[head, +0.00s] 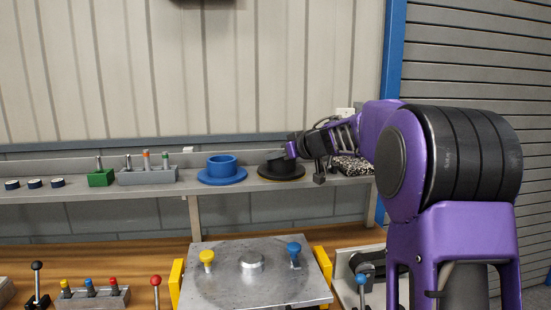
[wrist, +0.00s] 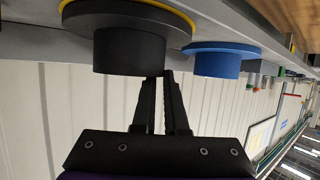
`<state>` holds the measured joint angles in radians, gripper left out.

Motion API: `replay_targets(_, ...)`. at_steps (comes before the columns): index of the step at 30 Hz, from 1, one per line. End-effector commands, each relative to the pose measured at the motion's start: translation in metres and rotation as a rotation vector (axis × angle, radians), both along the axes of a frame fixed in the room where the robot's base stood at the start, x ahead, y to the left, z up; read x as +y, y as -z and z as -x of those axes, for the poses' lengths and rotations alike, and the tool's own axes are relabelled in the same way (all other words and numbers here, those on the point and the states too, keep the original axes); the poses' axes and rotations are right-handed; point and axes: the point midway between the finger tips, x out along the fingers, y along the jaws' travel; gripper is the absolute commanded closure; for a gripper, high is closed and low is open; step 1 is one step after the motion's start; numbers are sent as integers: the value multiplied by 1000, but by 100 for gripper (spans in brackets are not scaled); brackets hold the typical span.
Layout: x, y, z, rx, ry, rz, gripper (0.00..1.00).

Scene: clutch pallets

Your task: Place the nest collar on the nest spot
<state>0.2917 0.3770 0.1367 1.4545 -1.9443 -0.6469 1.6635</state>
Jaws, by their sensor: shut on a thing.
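A black flanged collar (head: 282,170) with a yellow edge is on the wall shelf; I take it to be the nest collar. It shows upside down in the wrist view (wrist: 128,52). My gripper (head: 289,152) reaches it from the right. In the wrist view my gripper's fingers (wrist: 161,76) are close together, shut on the collar's wall; the exact contact is partly hidden. I cannot tell whether the flange rests on the shelf. No marked nest spot is identifiable; a metal plate (head: 215,285) with a round raised boss (head: 251,262) lies below on the bench.
A blue flanged collar (head: 222,169) stands close left of the black one. Further left are a grey peg block (head: 147,177), a green block (head: 101,178) and several dark discs. Yellow (head: 207,256) and blue (head: 294,248) knobs rise from the plate. A speckled item (head: 352,167) lies right.

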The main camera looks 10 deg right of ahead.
Motion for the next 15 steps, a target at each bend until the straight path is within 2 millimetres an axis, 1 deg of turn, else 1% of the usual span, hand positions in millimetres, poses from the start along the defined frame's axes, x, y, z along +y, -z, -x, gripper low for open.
replay_targets(3, 0, 2, 0, 0, 0, -1, 100)
replay_targets(4, 0, 3, 0, 1, -1, -1, 86)
replay_targets(8, 0, 3, 0, 1, -1, -1, 63)
replay_targets(9, 0, 3, 0, 1, -1, -1, 60)
replay_targets(15, 0, 3, 0, 0, -1, 0, 60)
